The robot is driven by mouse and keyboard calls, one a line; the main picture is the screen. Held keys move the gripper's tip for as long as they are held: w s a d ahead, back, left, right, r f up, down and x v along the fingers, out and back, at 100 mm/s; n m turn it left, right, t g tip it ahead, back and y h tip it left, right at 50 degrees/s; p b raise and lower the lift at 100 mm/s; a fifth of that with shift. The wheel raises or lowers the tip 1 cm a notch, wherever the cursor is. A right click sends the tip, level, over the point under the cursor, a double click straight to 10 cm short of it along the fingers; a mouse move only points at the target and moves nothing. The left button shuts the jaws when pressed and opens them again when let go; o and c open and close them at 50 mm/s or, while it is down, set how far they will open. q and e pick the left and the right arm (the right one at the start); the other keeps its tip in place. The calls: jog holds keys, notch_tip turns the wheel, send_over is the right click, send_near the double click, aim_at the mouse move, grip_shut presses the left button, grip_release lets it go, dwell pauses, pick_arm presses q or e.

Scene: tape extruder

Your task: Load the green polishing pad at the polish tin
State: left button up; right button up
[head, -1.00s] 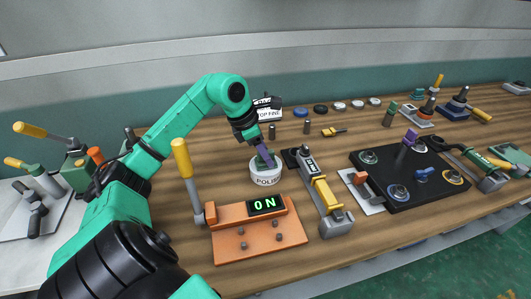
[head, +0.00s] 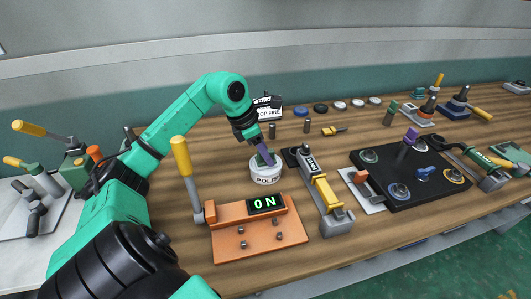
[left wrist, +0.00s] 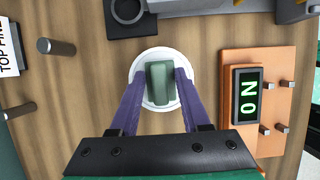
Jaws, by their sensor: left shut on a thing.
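The polish tin (head: 265,175) is a round white tin with a dark-lettered label. It stands on the wooden bench behind the orange ON panel. My left gripper (head: 263,158) points down at the tin, its purple fingers shut on the green polishing pad (head: 268,160). In the left wrist view the pad (left wrist: 162,84) sits between the two fingertips (left wrist: 161,92), over the middle of the tin (left wrist: 149,56), with the white rim showing around it. I cannot tell how firmly the pad touches the polish. My right gripper is not in view.
The orange panel (head: 259,243) with a yellow-handled lever (head: 182,160) stands in front of the tin. A yellow-handled clamp (head: 326,195) is close on the right. A black fixture board (head: 410,199) lies farther right. Small pegs (head: 272,130) and pucks (head: 320,108) stand behind.

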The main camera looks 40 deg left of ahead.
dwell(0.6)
pick_arm(q)
notch_tip(320, 180, up, 7)
jog(key=p, duration=0.5)
dwell(0.7)
